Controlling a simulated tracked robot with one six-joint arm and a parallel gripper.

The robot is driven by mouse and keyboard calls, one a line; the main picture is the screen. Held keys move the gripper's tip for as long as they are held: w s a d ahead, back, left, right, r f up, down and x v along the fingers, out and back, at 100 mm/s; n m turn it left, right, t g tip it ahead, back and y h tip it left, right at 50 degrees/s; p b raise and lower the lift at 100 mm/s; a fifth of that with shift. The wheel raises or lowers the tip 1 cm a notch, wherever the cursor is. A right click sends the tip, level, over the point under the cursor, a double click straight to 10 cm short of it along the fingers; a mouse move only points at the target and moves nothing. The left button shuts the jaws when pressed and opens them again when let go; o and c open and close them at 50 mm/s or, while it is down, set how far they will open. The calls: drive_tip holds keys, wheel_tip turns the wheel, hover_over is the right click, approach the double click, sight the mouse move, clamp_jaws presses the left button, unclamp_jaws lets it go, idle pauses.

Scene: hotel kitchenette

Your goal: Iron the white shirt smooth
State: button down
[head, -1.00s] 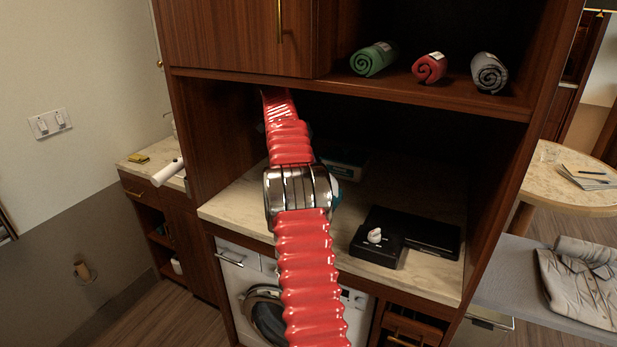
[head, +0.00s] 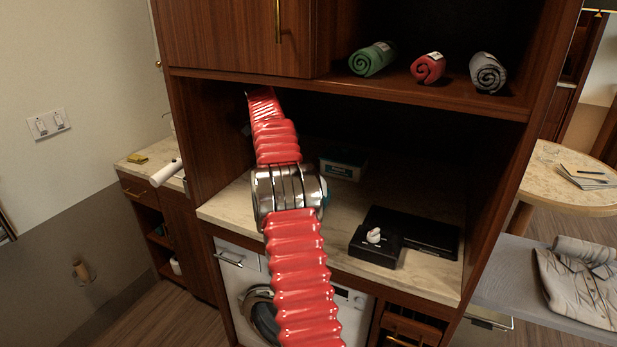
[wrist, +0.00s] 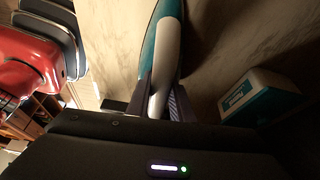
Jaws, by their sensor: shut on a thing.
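In the wrist view my gripper (wrist: 160,100) is shut on a teal and white iron (wrist: 166,48), its pale handle between the two fingers. In the head view my arm hides the gripper and nearly all of the iron; only a small teal edge (head: 323,188) shows beside the metal joint, inside the counter niche. The white shirt (head: 572,285) looks greyish and wrinkled. It lies on the grey ironing board (head: 508,272) at the far right, well away from my gripper, and runs out of the picture.
A teal and white box (head: 343,168) stands on the stone counter (head: 325,235), right of the iron in the wrist view (wrist: 262,95). A black appliance (head: 405,238) lies further right. Rolled towels (head: 429,68) sit on the shelf above. A round table (head: 560,195) stands behind the board.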

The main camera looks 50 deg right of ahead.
drive_tip(key=w+a+n+t+h, duration=0.1)
drive_tip(key=w+a+n, duration=0.5)
drive_tip(key=a, duration=0.7)
drive_tip(key=w+a+n+t+h, duration=0.2)
drive_tip(key=w+a+n, duration=0.2)
drive_tip(key=w+a, duration=0.65)
drive_tip(key=s+a+f+n+t+y, duration=0.1)
drive_tip(key=s+a+f+n+t, duration=0.1)
drive_tip(key=a+n, duration=0.5)
drive_tip(key=s+a+f+n+t+y, duration=0.2)
drive_tip(key=a+f+n, duration=0.3)
drive_tip(key=a+n, duration=0.3)
drive_tip(key=s+a+f+n+t+y, duration=0.1)
drive_tip(key=s+a+f+n+t, duration=0.1)
drive_tip(key=a+n, duration=0.5)
drive_tip(key=shift+s+a+f+n, duration=0.25)
drive_tip(key=shift+a+f, duration=0.55)
drive_tip(key=shift+a, duration=0.75)
